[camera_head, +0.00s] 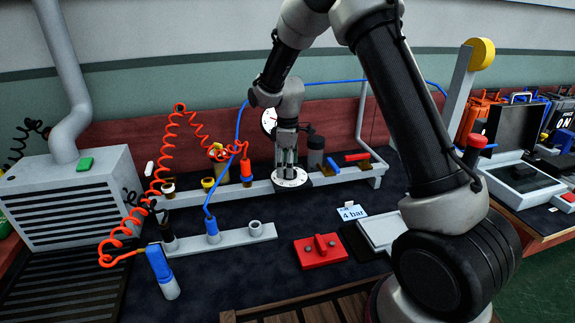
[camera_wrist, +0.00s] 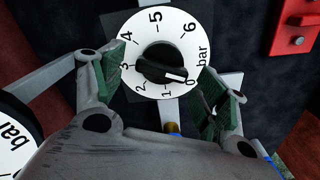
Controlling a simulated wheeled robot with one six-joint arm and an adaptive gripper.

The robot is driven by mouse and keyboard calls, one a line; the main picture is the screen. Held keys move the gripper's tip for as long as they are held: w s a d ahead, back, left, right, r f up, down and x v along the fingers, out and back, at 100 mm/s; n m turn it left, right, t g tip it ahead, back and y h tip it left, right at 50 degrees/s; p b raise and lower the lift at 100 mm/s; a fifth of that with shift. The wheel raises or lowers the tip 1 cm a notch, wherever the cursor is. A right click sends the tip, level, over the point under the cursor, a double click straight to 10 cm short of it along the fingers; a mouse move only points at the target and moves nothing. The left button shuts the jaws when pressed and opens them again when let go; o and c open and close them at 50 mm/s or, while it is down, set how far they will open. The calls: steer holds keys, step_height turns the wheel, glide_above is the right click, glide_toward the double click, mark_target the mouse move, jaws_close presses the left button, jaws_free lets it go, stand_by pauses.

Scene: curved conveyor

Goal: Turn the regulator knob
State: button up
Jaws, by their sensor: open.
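A small card (camera_head: 352,212) on the bench reads 4 bar.
A grey rail (camera_head: 230,192) runs across the bench on both sides of the dial. A gauge (camera_head: 269,120) stands behind my gripper. Blue and coiled orange hoses (camera_head: 172,135) hang to the left. A red block (camera_head: 320,250) lies in front.

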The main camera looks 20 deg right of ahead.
step_height(320, 180, up, 12)
stand_by(0.6)
steer(key=shift+m, duration=0.3)
steer(key=s+d+r+m+t, duration=0.1)
steer(key=s+d+r+m, duration=0.3)
steer(key=s, duration=0.7)
steer(key=s+d+r+m+t, duration=0.2)
steer(key=s+d, duration=0.4)
steer(key=s, duration=0.6)
steer(key=s+d+r+m+t, duration=0.1)
steer(key=s+d+r+m, duration=0.4)
steer(key=s, duration=0.6)
steer(key=shift+s+d+r+m, duration=0.25)
steer(key=shift+d+r+m, duration=0.1)
steer(key=shift+m, duration=0.45)
